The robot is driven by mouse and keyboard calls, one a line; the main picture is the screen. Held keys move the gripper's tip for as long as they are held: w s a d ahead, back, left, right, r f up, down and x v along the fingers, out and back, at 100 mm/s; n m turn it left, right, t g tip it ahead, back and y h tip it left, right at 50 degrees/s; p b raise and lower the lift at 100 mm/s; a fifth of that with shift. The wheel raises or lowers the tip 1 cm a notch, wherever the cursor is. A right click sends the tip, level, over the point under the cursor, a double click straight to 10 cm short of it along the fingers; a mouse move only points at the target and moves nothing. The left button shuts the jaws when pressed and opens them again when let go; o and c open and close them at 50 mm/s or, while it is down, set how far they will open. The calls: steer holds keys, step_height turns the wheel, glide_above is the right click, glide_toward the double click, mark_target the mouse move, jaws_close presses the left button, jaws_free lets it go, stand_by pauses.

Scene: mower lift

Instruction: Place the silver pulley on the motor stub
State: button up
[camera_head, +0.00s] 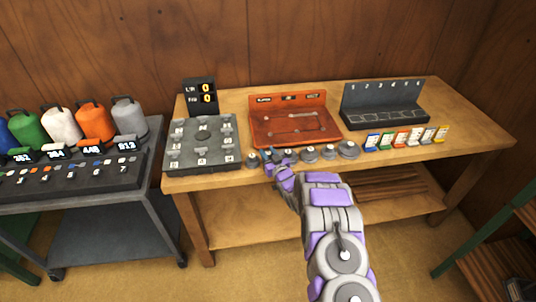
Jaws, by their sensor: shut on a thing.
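Several grey, silver-looking round pulleys stand in a row along the front edge of the wooden bench; the largest pulley (348,150) is at the right end and a small one (253,160) at the left end. My gripper (272,162) is at the left part of this row, low at the bench edge. It is shut on a small grey pulley, mostly hidden by the fingers. The orange board (262,138) with an upright back panel lies behind the row, with small fittings on it. I cannot make out which fitting is the motor stub.
A dark grey tray of marked weights (226,157) and a display reading 0 (200,97) are left of the board. A black numbered rack (385,116) and several coloured cards (405,139) are at right. A cart (95,224) with coloured jugs stands left.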

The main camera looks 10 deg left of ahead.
steer(key=shift+f, duration=0.2)
steer(key=o, duration=1)
steer(key=shift+o, duration=0.2)
steer(key=p+v, duration=0.3)
steer(key=v, duration=1.4)
steer(key=shift+d, duration=0.3)
steer(key=shift+r, duration=0.15)
